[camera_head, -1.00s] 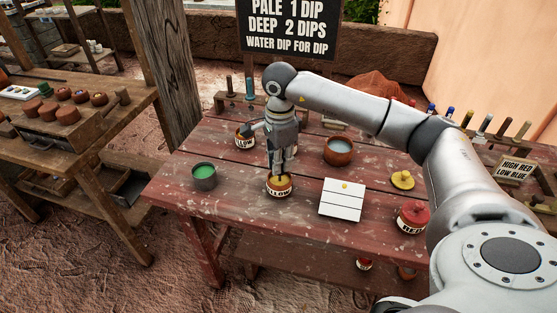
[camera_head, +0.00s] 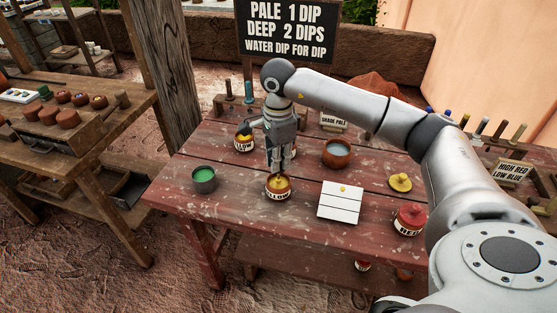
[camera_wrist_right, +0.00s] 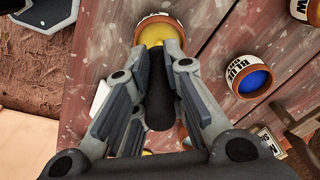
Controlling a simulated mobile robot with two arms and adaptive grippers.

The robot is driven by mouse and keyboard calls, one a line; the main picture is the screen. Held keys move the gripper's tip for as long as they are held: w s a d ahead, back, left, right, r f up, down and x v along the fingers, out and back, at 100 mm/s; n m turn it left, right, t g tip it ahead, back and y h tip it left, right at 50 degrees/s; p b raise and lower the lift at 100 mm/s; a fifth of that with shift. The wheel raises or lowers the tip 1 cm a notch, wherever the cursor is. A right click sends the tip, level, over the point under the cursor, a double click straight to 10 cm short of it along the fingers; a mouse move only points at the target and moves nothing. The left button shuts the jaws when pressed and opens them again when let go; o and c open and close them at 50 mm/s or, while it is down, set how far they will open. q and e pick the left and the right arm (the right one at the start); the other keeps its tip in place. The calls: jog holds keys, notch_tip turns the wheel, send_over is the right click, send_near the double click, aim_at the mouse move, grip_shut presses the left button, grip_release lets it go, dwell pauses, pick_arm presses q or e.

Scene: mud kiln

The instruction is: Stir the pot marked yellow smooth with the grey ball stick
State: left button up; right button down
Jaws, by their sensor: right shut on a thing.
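The pot marked yellow (camera_head: 278,195) stands on the red wooden table, with yellow contents and its label facing the front. It also shows in the right wrist view (camera_wrist_right: 153,30), beyond the fingertips. My right gripper (camera_head: 281,166) points down just above this pot. It is shut on a dark stick, whose thick handle (camera_wrist_right: 159,105) lies between the fingers in the wrist view. The stick's lower end is hidden by the fingers or pot, so I cannot tell its depth. No grey ball is clear. My left gripper is out of view.
A dark pot with green contents (camera_head: 204,180) stands to the left. A blue pot (camera_wrist_right: 253,76) shows in the wrist view.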

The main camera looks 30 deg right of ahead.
jog(key=shift+r+p, duration=1.4)
jog(key=shift+r, duration=1.1)
